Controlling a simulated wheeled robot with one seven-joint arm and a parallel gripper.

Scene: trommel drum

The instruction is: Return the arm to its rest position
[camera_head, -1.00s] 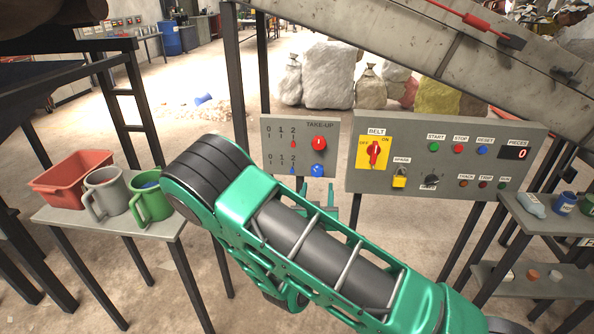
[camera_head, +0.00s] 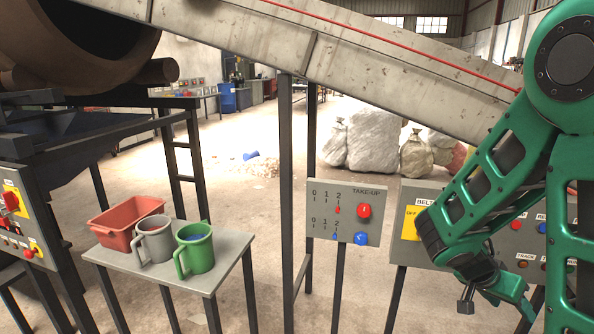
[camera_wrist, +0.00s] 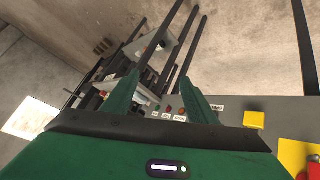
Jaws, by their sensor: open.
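My green arm (camera_head: 560,150) is folded at the right of the head view, with its upper joint high and the forearm bent down in front of the belt panel. My gripper (camera_wrist: 160,95) shows in the wrist view with its two green fingers apart and nothing between them. In the head view the gripper end is low at the right, partly hidden by my own links, so its fingers are hard to make out there.
The belt panel (camera_head: 408,200) stands behind my arm, partly covered. The take-up panel (camera_head: 325,218) is left of it. A small table (camera_head: 220,268) holds a red bin (camera_head: 115,225), a grey mug (camera_head: 155,240) and a green mug (camera_head: 195,250). A sloping conveyor (camera_head: 350,60) crosses above.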

